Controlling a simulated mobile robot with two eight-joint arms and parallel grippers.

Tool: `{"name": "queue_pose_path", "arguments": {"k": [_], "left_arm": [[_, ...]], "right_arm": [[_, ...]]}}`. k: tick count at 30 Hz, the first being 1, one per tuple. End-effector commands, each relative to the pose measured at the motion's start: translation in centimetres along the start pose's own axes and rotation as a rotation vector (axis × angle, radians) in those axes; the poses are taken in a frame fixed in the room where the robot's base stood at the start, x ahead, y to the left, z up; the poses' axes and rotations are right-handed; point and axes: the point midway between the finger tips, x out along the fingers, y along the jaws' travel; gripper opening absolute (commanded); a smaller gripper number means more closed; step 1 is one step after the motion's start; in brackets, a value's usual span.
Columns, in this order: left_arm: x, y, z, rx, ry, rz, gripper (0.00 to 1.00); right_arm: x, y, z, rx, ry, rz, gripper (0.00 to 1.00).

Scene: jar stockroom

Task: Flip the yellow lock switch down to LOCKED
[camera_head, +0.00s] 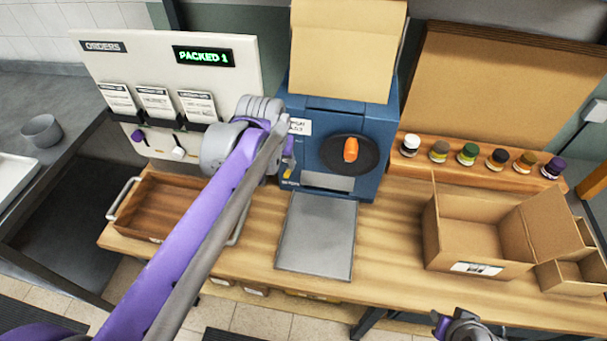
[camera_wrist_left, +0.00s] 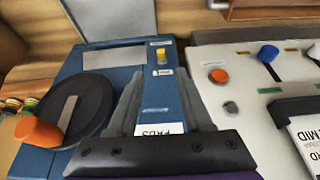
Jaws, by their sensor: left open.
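The yellow lock switch (camera_head: 288,173) is a small lever low on the left part of the blue machine's (camera_head: 370,185) front. It also shows in the left wrist view (camera_wrist_left: 161,56), just beyond my left fingertips on a small pale plate. I cannot tell whether it is up or down. My left gripper (camera_head: 289,153) is open and empty, close in front of the machine, with its fingers on either side of a blue strip in the wrist view (camera_wrist_left: 156,95). My right gripper (camera_head: 462,328) is partly cut off at the bottom edge; its jaws are unclear.
An orange knob (camera_head: 351,149) on a black dial sits right of the switch. An orders board (camera_head: 130,65) stands at left above a wooden tray (camera_head: 150,205). Several jars (camera_head: 468,154) and an open cardboard box (camera_head: 470,245) are at right. A grey plate (camera_head: 317,240) lies in front.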

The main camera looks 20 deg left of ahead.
Motion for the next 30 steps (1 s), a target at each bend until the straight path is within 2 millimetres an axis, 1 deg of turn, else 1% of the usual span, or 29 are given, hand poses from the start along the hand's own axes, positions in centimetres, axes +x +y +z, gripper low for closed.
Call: {"name": "queue_pose_path", "arguments": {"k": [5, 12, 15, 18, 23, 30], "left_arm": [[2.5, 0.0, 0.1, 0.000, -0.001, 0.000, 0.50], [7.2, 0.0, 0.1, 0.000, 0.000, 0.000, 0.50], [8.7, 0.0, 0.1, 0.000, 0.000, 0.000, 0.50], [9.7, 0.0, 0.1, 0.000, 0.000, 0.000, 0.50], [10.5, 0.0, 0.1, 0.000, 0.001, 0.000, 0.50], [10.5, 0.0, 0.1, 0.000, 0.001, 0.000, 0.50]], "right_arm": [[0.2, 0.0, 0.3, 0.000, -0.002, 0.000, 0.28], [0.6, 0.0, 0.7, 0.000, -0.006, 0.000, 0.28], [0.7, 0.0, 0.8, 0.000, -0.007, 0.000, 0.28], [0.8, 0.0, 0.9, 0.000, -0.008, 0.000, 0.28], [0.8, 0.0, 0.9, 0.000, -0.008, 0.000, 0.28], [0.8, 0.0, 0.9, 0.000, -0.008, 0.000, 0.28]]}}
